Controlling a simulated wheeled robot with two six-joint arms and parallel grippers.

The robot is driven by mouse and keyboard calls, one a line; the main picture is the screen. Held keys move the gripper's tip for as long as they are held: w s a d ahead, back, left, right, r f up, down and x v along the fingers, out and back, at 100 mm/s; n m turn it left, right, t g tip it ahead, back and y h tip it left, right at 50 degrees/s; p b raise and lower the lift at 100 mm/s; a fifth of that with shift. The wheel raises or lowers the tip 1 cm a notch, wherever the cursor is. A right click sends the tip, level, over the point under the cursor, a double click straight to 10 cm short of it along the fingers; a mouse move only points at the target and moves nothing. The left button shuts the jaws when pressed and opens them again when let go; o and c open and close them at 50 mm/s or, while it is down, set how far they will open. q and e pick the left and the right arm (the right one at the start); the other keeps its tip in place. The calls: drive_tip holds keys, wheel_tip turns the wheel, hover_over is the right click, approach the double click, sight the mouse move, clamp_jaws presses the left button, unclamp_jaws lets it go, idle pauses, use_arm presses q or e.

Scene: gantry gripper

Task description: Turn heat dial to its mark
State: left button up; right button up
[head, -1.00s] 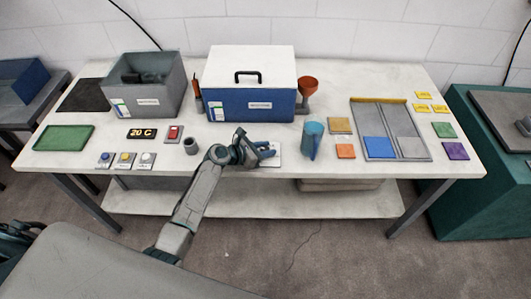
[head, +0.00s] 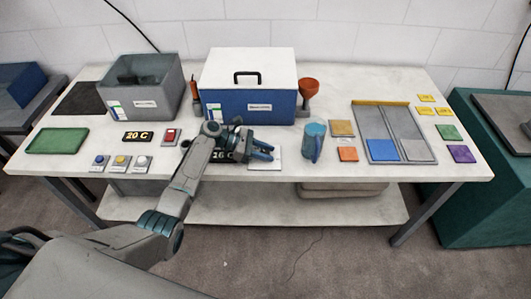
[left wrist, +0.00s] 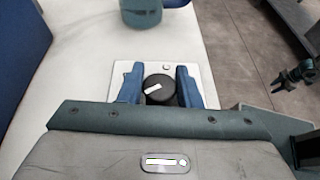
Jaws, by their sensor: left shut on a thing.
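The heat dial (left wrist: 160,97) is a round black knob with a white pointer line, on a white plate (left wrist: 122,68). In the left wrist view its pointer slants toward upper right. A small round spot (left wrist: 166,68) shows on the plate beyond the knob; I cannot tell if it is the mark. My left gripper (left wrist: 159,76) is shut on the dial, one blue finger on each side. In the head view the left gripper (head: 264,151) hides the dial, and part of the plate (head: 270,164) shows. A dark, gripper-like shape (left wrist: 299,73), possibly my right gripper, is at far right.
A display (head: 138,136) reads 20 C; another (head: 222,156) is partly covered by my arm. A blue mug (head: 313,142) stands right of the dial. A blue box with a white lid (head: 247,90) stands behind. Push buttons (head: 120,162) are to the left.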

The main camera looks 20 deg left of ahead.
idle(0.4)
use_arm(q)
drive_tip(key=o, duration=0.9)
drive_tip(key=shift+o, duration=0.2)
drive_tip(key=b+v, duration=0.2)
drive_tip(key=v, duration=0.8)
drive_tip(key=shift+a+f, duration=0.1)
drive_tip(key=shift+a+r, duration=0.25)
drive_tip(key=shift+a, duration=0.05)
